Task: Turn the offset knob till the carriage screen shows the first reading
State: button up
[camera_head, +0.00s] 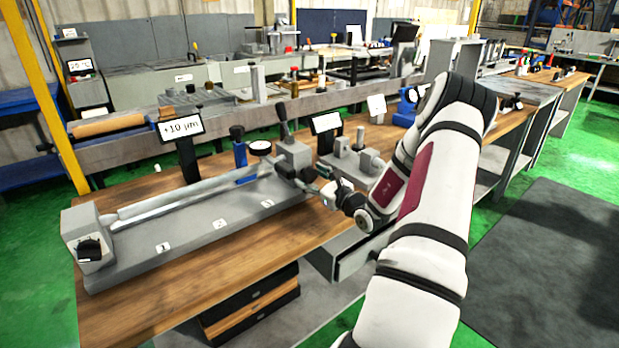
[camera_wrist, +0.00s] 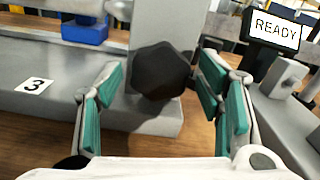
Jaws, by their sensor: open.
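A black faceted knob (camera_wrist: 158,72) sits on a grey block at the right end of the long grey fixture (camera_head: 130,265). My gripper (camera_wrist: 161,68) is open, its teal pads on either side of the knob with visible gaps. In the head view my gripper (camera_head: 316,186) is at the fixture's right end, and the arm partly hides that spot. Another black knob (camera_head: 90,250) is on the fixture's left end block. A screen (camera_head: 181,128) behind the fixture reads "+10 µm". Another screen (camera_wrist: 273,27) reads "READY". I cannot tell which knob is the offset knob.
Plates numbered 1 (camera_head: 162,246), 2 (camera_head: 219,224) and 3 (camera_wrist: 35,85) lie along the fixture. A round dial gauge (camera_head: 260,148) stands behind it. Small grey blocks (camera_head: 350,165) stand right of my gripper. An open drawer (camera_head: 350,255) juts from the wooden bench.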

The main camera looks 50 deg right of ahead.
jog(key=shift+w+d, duration=0.1)
jog(key=shift+w, duration=0.45)
jog(key=c, duration=1.2)
